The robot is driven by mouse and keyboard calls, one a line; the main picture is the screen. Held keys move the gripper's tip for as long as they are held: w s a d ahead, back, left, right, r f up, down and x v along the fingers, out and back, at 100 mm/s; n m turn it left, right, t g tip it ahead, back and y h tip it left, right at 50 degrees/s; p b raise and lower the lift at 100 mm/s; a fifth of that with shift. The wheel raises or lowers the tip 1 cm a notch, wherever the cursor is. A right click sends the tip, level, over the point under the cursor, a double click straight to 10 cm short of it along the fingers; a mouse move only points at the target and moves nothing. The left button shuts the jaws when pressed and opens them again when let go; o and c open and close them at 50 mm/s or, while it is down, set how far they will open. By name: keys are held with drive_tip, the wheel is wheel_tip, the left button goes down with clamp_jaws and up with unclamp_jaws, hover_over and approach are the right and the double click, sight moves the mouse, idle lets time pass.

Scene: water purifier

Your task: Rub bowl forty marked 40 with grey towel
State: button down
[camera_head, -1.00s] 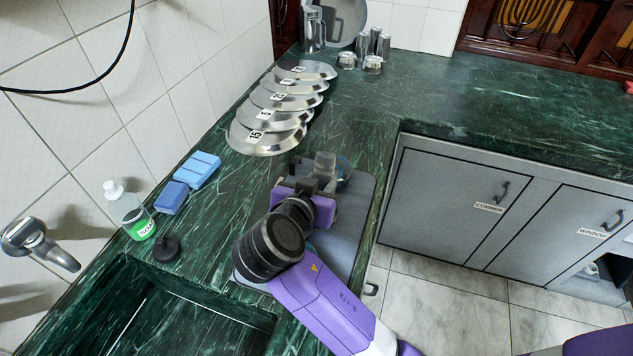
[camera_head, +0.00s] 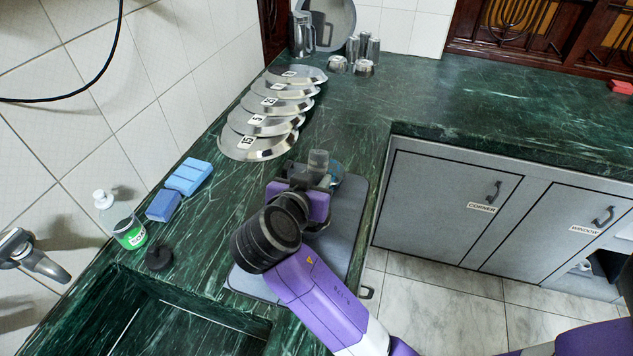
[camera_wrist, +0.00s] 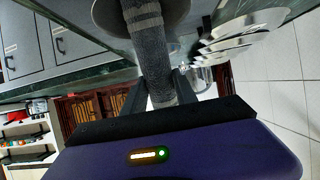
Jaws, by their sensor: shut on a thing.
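My gripper (camera_head: 312,178) is low over the grey mat (camera_head: 346,225) beside the sink. It is shut on the rolled grey towel (camera_head: 318,160), which stands up between the fingers. In the wrist view the towel (camera_wrist: 158,65) is a grey, ribbed roll between the dark fingers. A round bowl (camera_head: 337,174) with a bluish rim shows just right of the towel, mostly hidden by my gripper. In the wrist view the towel's far end meets a round grey surface; I cannot tell whether this is the bowl. No mark 40 is readable.
Several numbered metal plates (camera_head: 258,148) overlap in a row behind. Blue sponges (camera_head: 188,176), a green soap bottle (camera_head: 128,232) and a black stopper (camera_head: 159,257) stand left. The sink (camera_head: 180,320) is in front.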

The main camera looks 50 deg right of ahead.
drive_tip(key=shift+w+a, duration=0.35)
drive_tip(key=shift+w, duration=0.05)
drive_tip(key=shift+a, duration=0.5)
drive_tip(key=shift+s+a, duration=0.25)
drive_tip(key=shift+s, duration=0.55)
drive_tip(key=shift+s+d+f, duration=0.1)
drive_tip(key=shift+s+d, duration=0.25)
drive_tip(key=shift+d, duration=0.45)
drive_tip(key=shift+w+d, duration=0.3)
drive_tip(key=shift+w, duration=0.1)
drive_tip(key=shift+w+b, duration=0.3)
drive_tip(key=shift+w, duration=0.2)
drive_tip(key=shift+a, duration=0.15)
